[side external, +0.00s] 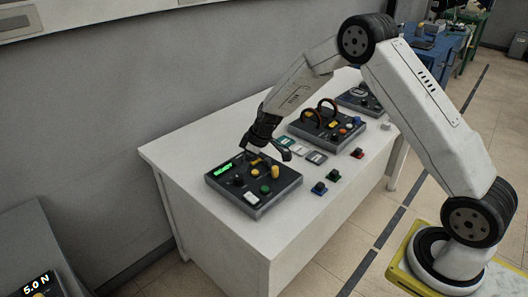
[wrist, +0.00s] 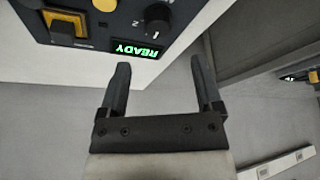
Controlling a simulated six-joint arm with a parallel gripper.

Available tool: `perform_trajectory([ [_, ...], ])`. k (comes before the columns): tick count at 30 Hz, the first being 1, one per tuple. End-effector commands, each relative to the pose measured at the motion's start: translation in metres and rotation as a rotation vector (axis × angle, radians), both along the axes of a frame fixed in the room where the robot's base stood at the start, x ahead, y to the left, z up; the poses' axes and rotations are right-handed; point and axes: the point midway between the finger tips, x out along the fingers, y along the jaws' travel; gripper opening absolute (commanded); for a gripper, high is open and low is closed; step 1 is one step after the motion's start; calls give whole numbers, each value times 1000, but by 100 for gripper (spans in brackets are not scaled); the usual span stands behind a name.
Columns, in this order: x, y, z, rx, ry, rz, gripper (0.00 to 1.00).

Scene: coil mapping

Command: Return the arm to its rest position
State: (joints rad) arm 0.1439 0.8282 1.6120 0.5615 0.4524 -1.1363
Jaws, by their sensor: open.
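My arm reaches over a white table (side external: 225,232) in the side external view. My gripper (side external: 277,148) is above the table, near the back edge of a dark control box (side external: 240,203) with a green READY display (side external: 223,169). In the wrist view my gripper (wrist: 160,75) is open, with two dark fingers apart and nothing between them. The exact gap between my gripper and the box is hard to tell.
A second control box (side external: 327,128) with red-and-black cable loops stands further right, and a third (side external: 360,101) behind it. A grey wall (side external: 110,90) runs along the table. A 5.0 N display (side external: 37,284) is at lower left.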

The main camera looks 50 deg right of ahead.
Motion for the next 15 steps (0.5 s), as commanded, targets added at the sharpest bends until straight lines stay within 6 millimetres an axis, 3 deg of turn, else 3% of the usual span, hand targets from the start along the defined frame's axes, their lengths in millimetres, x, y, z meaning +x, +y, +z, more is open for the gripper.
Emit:
perform_trajectory([
  [8, -33, 10, 25, -6, 38, -74, 84],
  [15, -88, 22, 53, -16, 88, -186, 84],
])
